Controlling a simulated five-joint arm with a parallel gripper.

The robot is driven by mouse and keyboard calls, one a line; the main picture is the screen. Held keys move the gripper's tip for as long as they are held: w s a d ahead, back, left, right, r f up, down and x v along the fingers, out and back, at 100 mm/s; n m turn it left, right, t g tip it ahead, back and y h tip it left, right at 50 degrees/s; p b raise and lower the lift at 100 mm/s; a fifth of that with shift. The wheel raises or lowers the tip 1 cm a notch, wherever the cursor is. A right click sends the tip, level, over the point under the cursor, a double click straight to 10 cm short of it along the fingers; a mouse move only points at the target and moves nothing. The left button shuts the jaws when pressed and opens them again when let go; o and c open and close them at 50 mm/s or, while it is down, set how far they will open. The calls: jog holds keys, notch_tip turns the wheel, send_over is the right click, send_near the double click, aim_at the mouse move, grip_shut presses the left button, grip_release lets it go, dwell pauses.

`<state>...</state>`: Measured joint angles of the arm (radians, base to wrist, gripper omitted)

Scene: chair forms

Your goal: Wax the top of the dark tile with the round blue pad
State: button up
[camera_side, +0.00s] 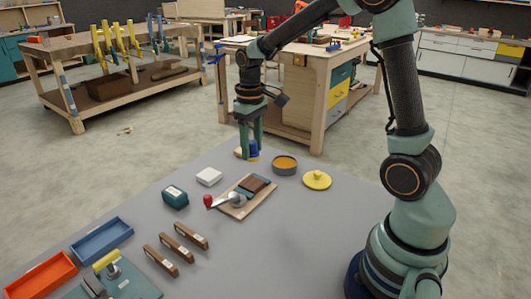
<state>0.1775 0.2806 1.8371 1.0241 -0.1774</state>
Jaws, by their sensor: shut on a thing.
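My gripper (250,148) points down over the far edge of the grey table, behind and left of the wax tin. It is shut on the round blue pad (253,151), which shows only partly between and below the fingers; a yellowish part shows beside it. The dark brown tile (251,185) lies flat on a wooden board (235,211), nearer the camera than my gripper and apart from it. A toggle clamp with a red knob (208,201) sits on the board at the tile's near side. An open round tin (285,165) holds orange-brown wax.
A yellow lid (317,180) lies right of the tin. A white block (209,177) and a teal box (175,196) stand left of the board. Three brown pieces (176,248), a blue tray (102,240) and an orange tray (40,275) lie nearer the camera. The table's right side is clear.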

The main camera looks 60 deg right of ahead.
send_over(258, 179)
notch_tip(258, 179, down, 3)
jog(key=shift+w+d+f, duration=0.1)
jog(key=shift+d+f, duration=0.1)
jog(key=shift+f, duration=1)
jog(key=shift+w+d+f, duration=0.1)
jog(key=shift+d+f, duration=0.05)
jog(key=shift+f, duration=1.1)
jog(key=shift+w+d+f, duration=0.1)
jog(key=shift+d+f, duration=0.1)
jog(key=shift+f, duration=1)
jog(key=shift+a+f, duration=0.7)
jog(key=shift+a, duration=2.65)
jog(key=shift+d, duration=3.3)
jog(key=shift+s, duration=0.1)
jog(key=shift+a, duration=3.25)
jog(key=shift+d, duration=3.15)
jog(key=shift+d+r, duration=0.15)
jog(key=shift+d, duration=0.1)
notch_tip(258, 179, up, 8)
